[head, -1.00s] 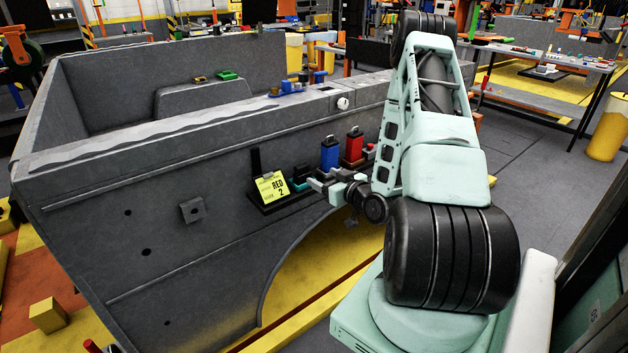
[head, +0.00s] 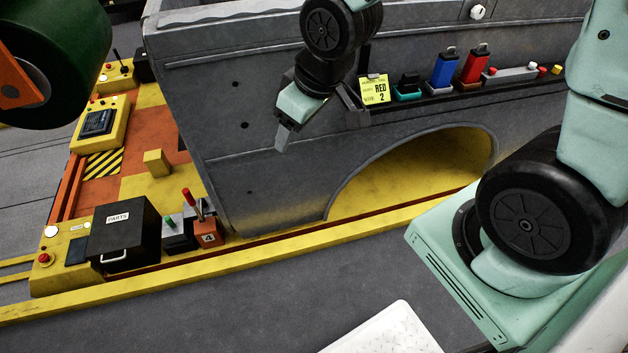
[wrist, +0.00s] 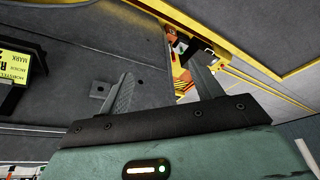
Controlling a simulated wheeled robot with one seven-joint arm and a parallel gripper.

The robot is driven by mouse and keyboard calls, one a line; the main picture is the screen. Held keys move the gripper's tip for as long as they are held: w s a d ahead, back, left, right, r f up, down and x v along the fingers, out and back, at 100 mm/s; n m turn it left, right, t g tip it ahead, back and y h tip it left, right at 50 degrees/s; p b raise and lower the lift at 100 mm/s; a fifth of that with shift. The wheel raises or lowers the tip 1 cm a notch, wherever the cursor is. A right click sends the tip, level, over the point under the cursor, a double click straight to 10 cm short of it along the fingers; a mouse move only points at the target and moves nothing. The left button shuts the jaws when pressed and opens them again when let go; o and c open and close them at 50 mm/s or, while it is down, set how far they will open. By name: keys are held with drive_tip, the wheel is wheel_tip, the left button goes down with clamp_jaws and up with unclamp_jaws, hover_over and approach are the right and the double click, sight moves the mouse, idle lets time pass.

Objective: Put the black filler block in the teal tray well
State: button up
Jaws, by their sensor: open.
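The teal well does not show in the wrist view.
A blue block (head: 445,70) and a red block (head: 474,64) stand right of the teal well. The card (head: 375,90) reads RED 2. A black PARTS box (head: 122,238) and an orange block marked 4 (head: 207,236) stand low at left. Grey floor lies in front.

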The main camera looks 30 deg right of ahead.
drive_tip(key=s+a+r+n+g, duration=0.1)
drive_tip(key=s+a+r, duration=0.1)
drive_tip(key=s, duration=0.6)
drive_tip(key=s+a+r+n+g+h, duration=0.1)
drive_tip(key=s+a, duration=0.3)
drive_tip(key=s, duration=0.4)
drive_tip(key=shift+r+g, duration=0.8)
drive_tip(key=shift+r, duration=0.1)
wheel_tip(320, 180, up, 2)
drive_tip(key=shift+p, duration=1)
drive_tip(key=shift+d, duration=0.1)
